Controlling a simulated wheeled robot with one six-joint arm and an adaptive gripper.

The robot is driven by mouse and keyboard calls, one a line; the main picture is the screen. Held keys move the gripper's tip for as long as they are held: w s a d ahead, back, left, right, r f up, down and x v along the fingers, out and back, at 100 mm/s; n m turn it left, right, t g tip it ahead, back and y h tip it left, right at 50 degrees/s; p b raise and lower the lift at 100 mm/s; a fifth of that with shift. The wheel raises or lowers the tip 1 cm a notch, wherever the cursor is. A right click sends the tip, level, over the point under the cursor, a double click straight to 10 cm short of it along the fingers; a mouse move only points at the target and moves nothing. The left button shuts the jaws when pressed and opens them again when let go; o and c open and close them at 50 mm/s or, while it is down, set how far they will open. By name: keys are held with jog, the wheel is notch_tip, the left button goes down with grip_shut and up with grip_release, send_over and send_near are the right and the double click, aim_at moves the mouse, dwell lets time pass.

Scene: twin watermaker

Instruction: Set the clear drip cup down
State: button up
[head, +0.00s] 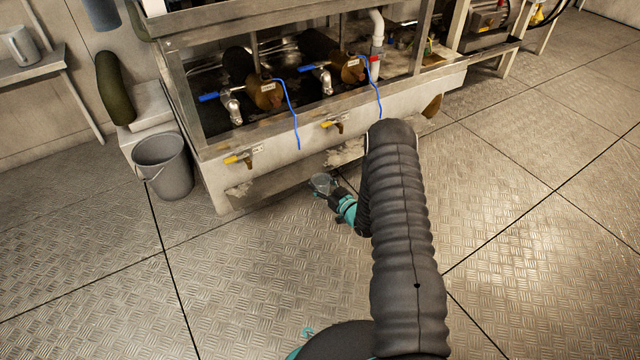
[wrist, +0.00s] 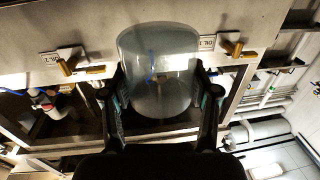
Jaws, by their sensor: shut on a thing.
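The clear drip cup (wrist: 160,75) is a see-through round cup between the two fingers of my gripper (wrist: 160,100) in the wrist view. My gripper is shut on it. In the head view the cup (head: 323,184) shows small at the end of my gripper (head: 330,190), in front of the lower edge of the machine's pale trough. The cup appears held clear of the trough front, though the exact gap and its height are hard to tell. My dark ribbed arm covers part of the view to the right.
The machine's pale front panel (head: 300,165) carries yellow-handled valves (head: 240,158) and blue tubes. A low ledge (head: 285,187) runs beneath it. A grey bucket (head: 163,165) stands on the floor at the left. The tread-plate floor (head: 250,270) in front is clear.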

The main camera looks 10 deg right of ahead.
aim_at(322, 181)
jog(key=shift+w+d+b+x, duration=0.1)
jog(key=shift+d+b+x, duration=0.25)
jog(key=shift+x, duration=2.05)
jog(key=shift+w+d+b+x, duration=0.2)
jog(key=shift+b+x, duration=0.3)
jog(key=shift+x, duration=1.85)
jog(key=shift+w+d+b+x, duration=0.1)
jog(key=shift+d+b+x, duration=0.25)
jog(key=shift+x, duration=2.05)
jog(key=shift+a+f, duration=0.1)
jog(key=shift+f, duration=1)
jog(key=o, duration=1.2)
jog(key=v, duration=1.2)
jog(key=shift+r, duration=0.1)
